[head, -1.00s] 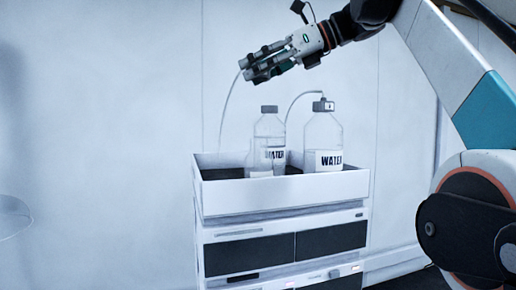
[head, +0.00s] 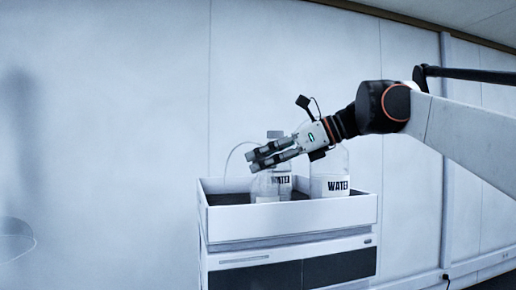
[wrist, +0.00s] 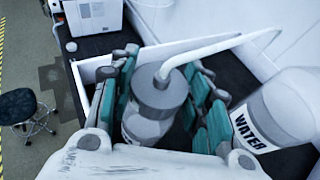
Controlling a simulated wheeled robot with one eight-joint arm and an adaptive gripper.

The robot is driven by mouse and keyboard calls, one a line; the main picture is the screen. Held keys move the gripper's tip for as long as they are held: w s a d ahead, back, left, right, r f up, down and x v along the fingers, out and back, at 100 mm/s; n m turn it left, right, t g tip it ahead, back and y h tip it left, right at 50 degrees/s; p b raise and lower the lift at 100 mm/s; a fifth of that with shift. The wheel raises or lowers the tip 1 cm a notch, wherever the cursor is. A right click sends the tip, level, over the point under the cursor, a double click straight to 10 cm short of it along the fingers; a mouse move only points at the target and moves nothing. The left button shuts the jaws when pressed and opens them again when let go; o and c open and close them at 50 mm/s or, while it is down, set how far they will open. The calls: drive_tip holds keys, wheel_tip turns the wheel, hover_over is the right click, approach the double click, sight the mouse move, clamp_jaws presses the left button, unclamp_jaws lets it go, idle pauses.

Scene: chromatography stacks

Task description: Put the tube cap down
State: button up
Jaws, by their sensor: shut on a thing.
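My gripper (head: 262,159) is low over the tray, pointing left and down. In the wrist view its teal-padded fingers (wrist: 161,88) are shut around the grey tube cap (wrist: 160,94), with a white tube (wrist: 215,45) running from the cap to the upper right. The tube (head: 232,152) also arcs beside the gripper in the head view. A clear bottle (wrist: 147,128) shows directly under the cap; I cannot tell whether they touch. In the head view a small clear bottle (head: 264,187) stands below my fingertips. The cap itself is hidden there by the fingers.
The white tray (head: 300,214) sits on a stack of instrument modules (head: 250,277). Two bottles labelled WATER, one behind the gripper (head: 284,183) and one at right (head: 330,187), stand close by. A stool (wrist: 18,108) is on the floor at left.

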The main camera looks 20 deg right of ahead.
drive_tip(key=shift+s+f, duration=0.15)
drive_tip(key=shift+f, duration=0.3)
drive_tip(key=shift+a, duration=0.1)
drive_tip(key=shift+f, duration=0.15)
drive_tip(key=o, duration=1.1)
